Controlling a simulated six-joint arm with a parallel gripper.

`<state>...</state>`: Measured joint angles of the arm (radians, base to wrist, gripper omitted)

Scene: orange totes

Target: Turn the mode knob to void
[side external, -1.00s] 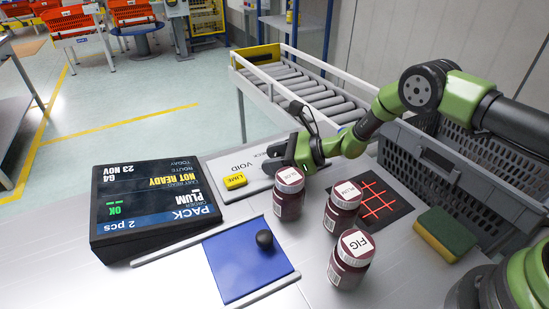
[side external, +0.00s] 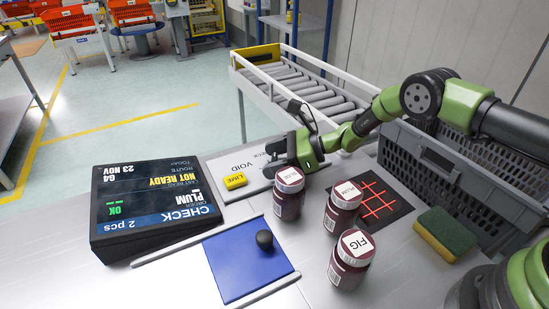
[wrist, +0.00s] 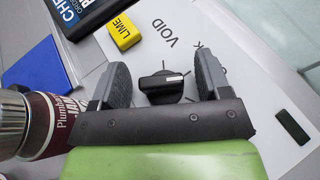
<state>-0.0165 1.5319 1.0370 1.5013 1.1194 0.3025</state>
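The black mode knob (wrist: 162,88) shows in the wrist view between my gripper's two fingers, on a pale panel (wrist: 145,62). A short white mark on its bar lies toward the right finger. The printed VOID label (wrist: 165,32) is beyond the knob; it also shows in the side view (side external: 243,167). Another label near the right finger is mostly hidden. My gripper (wrist: 163,66) is open around the knob, with a gap visible on each side. In the side view my gripper (side external: 284,153) hides the knob. The display (side external: 155,205) reads CHECK, 2 pcs, PLUM.
A yellow LIME block (side external: 235,181) lies on the panel. Several dark jars (side external: 288,195) stand close to my gripper. A blue plate (side external: 240,270) with a black ball knob, a sponge (side external: 445,234), a grey crate (side external: 430,160) and a roller conveyor (side external: 310,90) are around.

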